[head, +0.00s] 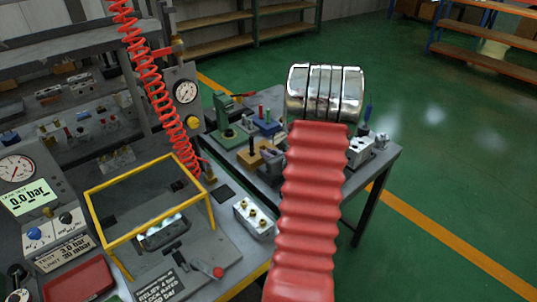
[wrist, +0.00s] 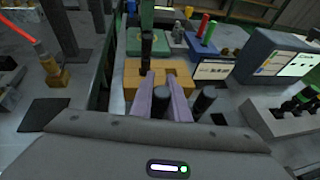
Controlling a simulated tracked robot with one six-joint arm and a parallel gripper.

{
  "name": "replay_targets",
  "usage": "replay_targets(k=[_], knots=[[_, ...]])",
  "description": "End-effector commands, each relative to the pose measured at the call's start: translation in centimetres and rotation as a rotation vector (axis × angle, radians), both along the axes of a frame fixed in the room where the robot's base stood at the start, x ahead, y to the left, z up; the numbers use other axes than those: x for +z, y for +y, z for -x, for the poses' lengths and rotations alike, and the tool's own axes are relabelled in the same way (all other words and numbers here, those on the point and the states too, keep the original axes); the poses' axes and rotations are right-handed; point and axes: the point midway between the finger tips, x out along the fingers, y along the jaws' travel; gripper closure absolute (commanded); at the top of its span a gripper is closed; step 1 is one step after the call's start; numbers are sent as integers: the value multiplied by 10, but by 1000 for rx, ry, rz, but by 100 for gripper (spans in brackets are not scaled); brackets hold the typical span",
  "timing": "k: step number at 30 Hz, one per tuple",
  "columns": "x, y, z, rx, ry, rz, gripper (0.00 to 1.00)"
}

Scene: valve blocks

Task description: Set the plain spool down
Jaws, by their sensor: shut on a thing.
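In the wrist view my gripper (wrist: 164,80) has its two pale purple fingers closed around a dark cylinder (wrist: 160,102), which looks like the plain spool. The fingers point at a tan block (wrist: 180,82) with holes in its top, just beyond them. Whether the held spool touches the block I cannot tell. Another dark spool (wrist: 147,46) stands upright at the block's left. A further dark cylinder (wrist: 204,101) stands just right of the right finger. In the head view the tan block (head: 262,157) sits on the bench, and my arm hides the fingers and held spool.
A green fixture (head: 234,128) stands behind the block. A blue holder (head: 267,127) with coloured pins is beside it. A grey valve block (head: 254,219) lies nearer, by a yellow frame (head: 150,242). A light block with dark knobs (wrist: 285,115) is at the right.

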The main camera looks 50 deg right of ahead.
Motion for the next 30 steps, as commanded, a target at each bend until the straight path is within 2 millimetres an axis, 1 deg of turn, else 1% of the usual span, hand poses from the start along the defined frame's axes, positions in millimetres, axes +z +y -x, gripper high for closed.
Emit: replay_targets(k=[11,12,19,30], knots=[[-2,0,-1,0,-1,1,100],[-2,0,0,0,0,1,82],[-2,0,0,1,0,0,66],[1,1,1,0,0,0,66]])
